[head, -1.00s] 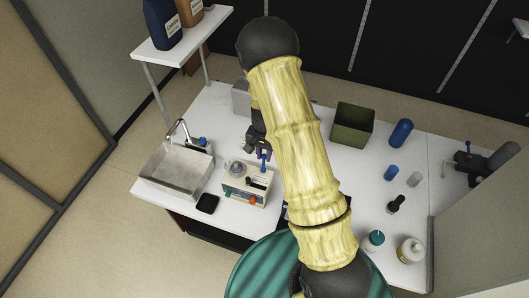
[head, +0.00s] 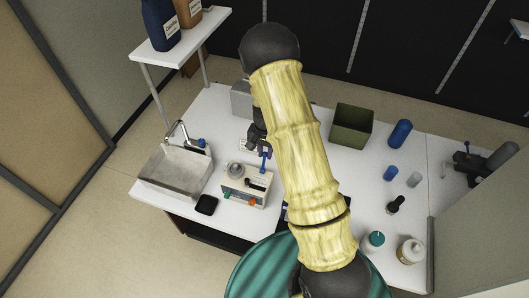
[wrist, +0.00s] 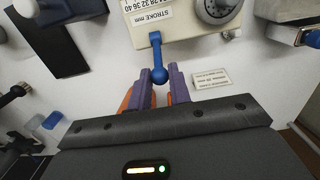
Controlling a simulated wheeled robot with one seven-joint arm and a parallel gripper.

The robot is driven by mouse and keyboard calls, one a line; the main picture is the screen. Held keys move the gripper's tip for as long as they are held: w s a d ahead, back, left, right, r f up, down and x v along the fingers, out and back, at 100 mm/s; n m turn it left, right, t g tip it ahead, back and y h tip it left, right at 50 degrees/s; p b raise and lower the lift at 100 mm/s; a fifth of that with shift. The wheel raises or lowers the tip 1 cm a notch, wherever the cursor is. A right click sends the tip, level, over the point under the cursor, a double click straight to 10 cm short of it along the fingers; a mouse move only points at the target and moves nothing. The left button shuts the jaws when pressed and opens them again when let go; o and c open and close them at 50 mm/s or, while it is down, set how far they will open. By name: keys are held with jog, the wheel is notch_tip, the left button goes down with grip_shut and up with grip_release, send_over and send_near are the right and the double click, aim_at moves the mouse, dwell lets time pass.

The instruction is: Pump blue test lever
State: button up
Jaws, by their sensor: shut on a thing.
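The blue test lever (wrist: 157,48) has a ball end and sticks out from the cream tester (wrist: 188,20), which bears a "STROKE mm" scale and a round dial. My gripper (wrist: 160,78) has its purple fingers on both sides of the ball end in the wrist view, shut on it. In the head view the lever (head: 264,163) rises at the back of the tester (head: 238,190) on the white counter. My gripper there is mostly hidden by my arm.
A metal sink (head: 176,170) stands left of the tester, and a black pad (head: 206,205) lies in front. A green bin (head: 352,125), blue cylinders (head: 400,133) and bottles (head: 410,250) stand to the right. A white label (wrist: 211,78) lies on the counter near my fingers.

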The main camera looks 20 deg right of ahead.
jog(key=shift+w+d+f+b, duration=0.3)
jog(key=shift+w+d+f, duration=0.1)
jog(key=shift+w, duration=0.15)
jog(key=shift+w+d+f+b, duration=0.25)
jog(key=shift+w+f, duration=0.1)
jog(key=shift+w, duration=0.15)
jog(key=shift+s+a+r+p, duration=0.6)
jog(key=shift+s+r, duration=0.15)
jog(key=shift+s, duration=0.1)
jog(key=shift+s+a, duration=0.1)
jog(key=shift+s, duration=0.1)
jog(key=shift+s+a, duration=0.1)
jog(key=shift+s+a+r, duration=0.15)
jog(key=shift+s+a, duration=0.2)
jog(key=shift+s, duration=0.2)
jog(key=shift+s+a+r, duration=0.15)
jog(key=shift+s+a, duration=0.2)
jog(key=shift+s, duration=0.2)
jog(key=o, duration=0.9)
